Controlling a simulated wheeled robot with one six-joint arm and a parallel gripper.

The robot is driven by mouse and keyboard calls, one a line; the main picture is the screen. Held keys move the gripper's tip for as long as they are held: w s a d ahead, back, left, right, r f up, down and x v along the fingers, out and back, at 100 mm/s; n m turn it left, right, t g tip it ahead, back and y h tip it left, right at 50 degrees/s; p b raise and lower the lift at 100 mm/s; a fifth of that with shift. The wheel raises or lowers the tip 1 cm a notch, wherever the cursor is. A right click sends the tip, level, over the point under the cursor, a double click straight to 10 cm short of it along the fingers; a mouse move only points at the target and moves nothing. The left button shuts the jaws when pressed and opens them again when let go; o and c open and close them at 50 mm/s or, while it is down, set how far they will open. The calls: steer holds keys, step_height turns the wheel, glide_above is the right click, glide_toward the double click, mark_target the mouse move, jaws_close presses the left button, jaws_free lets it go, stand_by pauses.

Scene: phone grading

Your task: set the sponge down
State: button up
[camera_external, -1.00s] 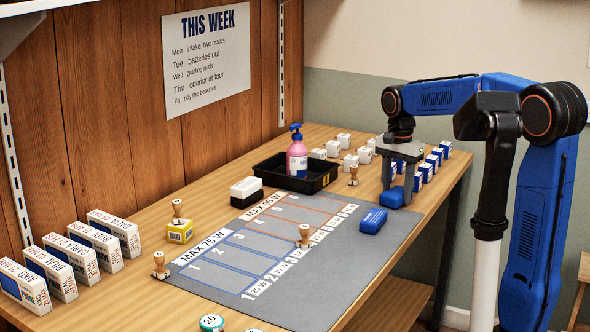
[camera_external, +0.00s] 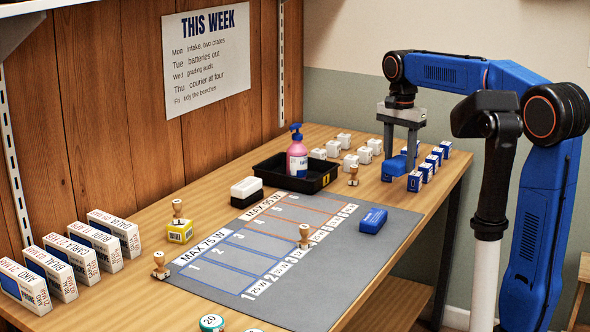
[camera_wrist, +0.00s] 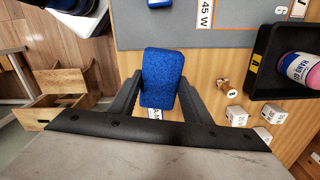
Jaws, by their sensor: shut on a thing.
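A blue sponge (camera_wrist: 162,78) is between the two fingers of my gripper (camera_wrist: 160,98) in the wrist view. My gripper is shut on it. In the external view, the sponge (camera_external: 397,167) hangs below my gripper (camera_external: 399,158), above the far right part of the wooden table (camera_external: 440,178). It appears raised off the surface, in front of the blue-and-white boxes, and partly overlaps them in this view. Its underside is hidden.
A grey mat (camera_external: 330,262) with printed lanes covers the table's middle; a blue block (camera_external: 373,220) lies on its right. A black tray (camera_external: 318,183) holds a pink pump bottle (camera_external: 297,155). Blue-and-white boxes (camera_external: 426,171), white cubes (camera_external: 350,163) and a wooden stamp (camera_external: 353,175) stand nearby.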

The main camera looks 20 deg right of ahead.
steer(key=shift+r, duration=0.35)
steer(key=s+a+n, duration=0.2)
steer(key=s+a, duration=0.1)
steer(key=a, duration=2.5)
steer(key=shift+a+f, duration=0.2)
steer(key=shift+f, duration=4.65)
steer(key=shift+f, duration=0.1)
steer(key=o, duration=1)
